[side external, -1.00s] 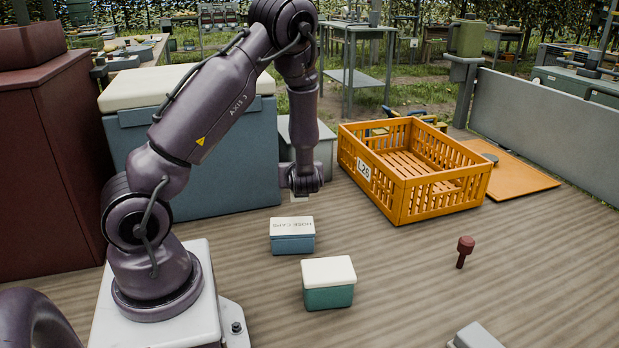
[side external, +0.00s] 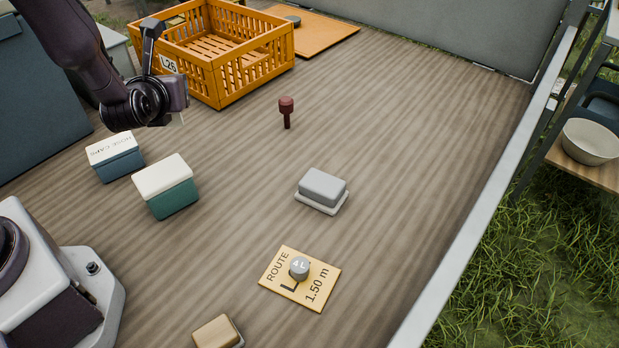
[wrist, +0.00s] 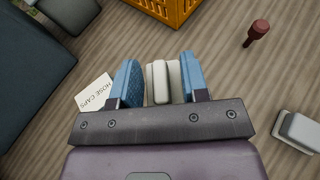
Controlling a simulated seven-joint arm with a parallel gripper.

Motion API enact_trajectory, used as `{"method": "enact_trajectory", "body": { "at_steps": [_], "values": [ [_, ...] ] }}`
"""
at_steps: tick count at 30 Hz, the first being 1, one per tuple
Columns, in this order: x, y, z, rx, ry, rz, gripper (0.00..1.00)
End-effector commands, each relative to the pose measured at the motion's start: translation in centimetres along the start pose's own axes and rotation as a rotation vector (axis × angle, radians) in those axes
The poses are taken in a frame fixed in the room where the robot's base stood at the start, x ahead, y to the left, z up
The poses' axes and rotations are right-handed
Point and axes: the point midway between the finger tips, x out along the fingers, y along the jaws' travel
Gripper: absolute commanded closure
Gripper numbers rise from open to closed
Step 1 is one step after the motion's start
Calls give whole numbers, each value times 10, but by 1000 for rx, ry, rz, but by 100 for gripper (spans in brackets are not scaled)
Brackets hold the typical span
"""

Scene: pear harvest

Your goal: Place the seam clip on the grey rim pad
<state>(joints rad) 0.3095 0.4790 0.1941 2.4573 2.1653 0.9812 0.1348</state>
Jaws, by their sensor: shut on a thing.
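My gripper (wrist: 159,64) has its two blue fingers shut on a small pale, two-part piece, which I take to be the seam clip (wrist: 160,84). It is held above the wooden table. In the side external view my gripper (side external: 174,108) is left of centre, in front of the orange crate; its fingers and the clip are mostly hidden there. A grey-topped block on a pale base (side external: 322,187), possibly the grey rim pad, sits mid-table, apart from my gripper. It also shows at the right of the wrist view (wrist: 300,130).
The orange crate (side external: 235,82) stands behind my gripper. A HOSE CAPS box (side external: 117,162) and a white-lidded green box (side external: 170,197) stand in front. Bare table lies between.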

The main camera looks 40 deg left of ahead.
Motion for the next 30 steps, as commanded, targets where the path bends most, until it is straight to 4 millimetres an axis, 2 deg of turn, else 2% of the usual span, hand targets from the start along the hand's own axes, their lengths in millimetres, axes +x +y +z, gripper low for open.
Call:
{"method": "enact_trajectory", "body": {
  "at_steps": [1, 6, 9, 14, 17, 20, 30],
  "values": [
    [-17, -25, -3, 34, 0, -90, 81],
    [-75, -90, -14, 149, 1, -366, 81],
    [-107, -115, -22, 207, 1, -504, 81],
    [-143, -137, -30, 275, 1, -663, 81],
    [-145, -140, -34, 292, 2, -698, 81],
    [-139, -150, -37, 297, 2, -709, 81],
    [-90, -222, -57, 296, 1, -707, 81]
  ]
}}
